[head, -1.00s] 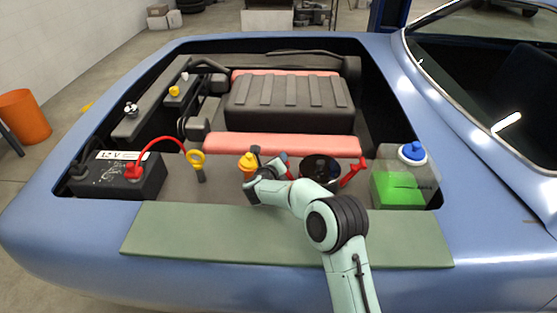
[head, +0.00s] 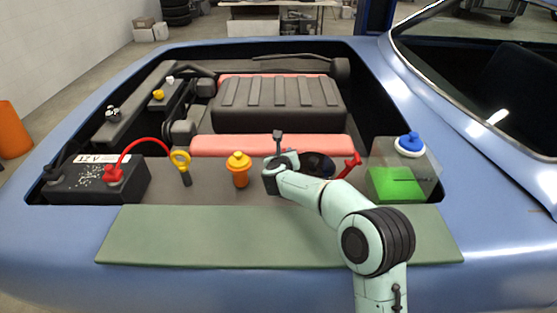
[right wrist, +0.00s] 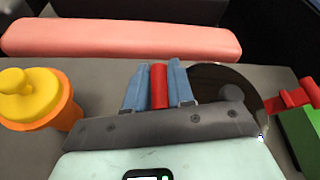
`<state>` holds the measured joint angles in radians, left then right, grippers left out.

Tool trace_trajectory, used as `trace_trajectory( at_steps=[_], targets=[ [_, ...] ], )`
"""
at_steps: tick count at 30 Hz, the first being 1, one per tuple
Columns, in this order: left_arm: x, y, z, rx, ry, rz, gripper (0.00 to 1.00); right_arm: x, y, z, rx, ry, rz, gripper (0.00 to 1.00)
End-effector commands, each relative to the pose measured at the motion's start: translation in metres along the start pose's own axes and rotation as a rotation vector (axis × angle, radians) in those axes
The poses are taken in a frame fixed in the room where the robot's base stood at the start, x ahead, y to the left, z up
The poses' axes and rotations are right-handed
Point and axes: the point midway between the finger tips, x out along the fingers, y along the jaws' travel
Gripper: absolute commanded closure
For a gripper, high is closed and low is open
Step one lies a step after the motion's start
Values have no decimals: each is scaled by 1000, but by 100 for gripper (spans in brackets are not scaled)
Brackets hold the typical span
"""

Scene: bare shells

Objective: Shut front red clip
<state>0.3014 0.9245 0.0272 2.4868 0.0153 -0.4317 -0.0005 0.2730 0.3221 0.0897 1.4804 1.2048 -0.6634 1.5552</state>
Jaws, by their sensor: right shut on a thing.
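In the right wrist view my right gripper (right wrist: 158,88) is shut on a red clip (right wrist: 158,84), an upright red bar between its two blue fingers. This clip is at the left side of a round black cover (right wrist: 222,82). In the head view my right gripper (head: 284,160) hides this clip and part of the round cover (head: 320,164). Another red clip (head: 350,165) sticks up and outward at the cover's right; it also shows in the right wrist view (right wrist: 294,98). I cannot tell how far the held clip is turned. My left gripper is not in view.
An orange reservoir with a yellow cap (head: 238,168) stands just left of my gripper. A pink bar (head: 270,146) runs behind. A green-filled tank with a blue cap (head: 410,145) is at right. A battery (head: 95,185) is at left. The green front mat (head: 240,235) is clear.

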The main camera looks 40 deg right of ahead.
Motion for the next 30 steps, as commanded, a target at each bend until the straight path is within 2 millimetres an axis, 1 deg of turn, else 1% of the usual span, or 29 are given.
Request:
trace_trajectory(
  at_steps=[1,6,18,19,20,21,30],
  targets=[
    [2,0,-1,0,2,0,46,1,-4,-2,-2,1,-5,100],
    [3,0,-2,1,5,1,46,2,-8,-3,-4,2,-5,100],
    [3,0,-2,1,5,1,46,2,-10,-3,-6,3,-10,100],
    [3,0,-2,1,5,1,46,2,-10,-3,-6,3,-10,71],
    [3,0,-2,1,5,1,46,2,-10,-3,-6,3,-10,61],
    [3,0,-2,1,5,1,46,2,-10,-3,-6,3,-10,56],
    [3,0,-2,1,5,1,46,0,-8,-2,-4,2,-5,56]
  ],
)
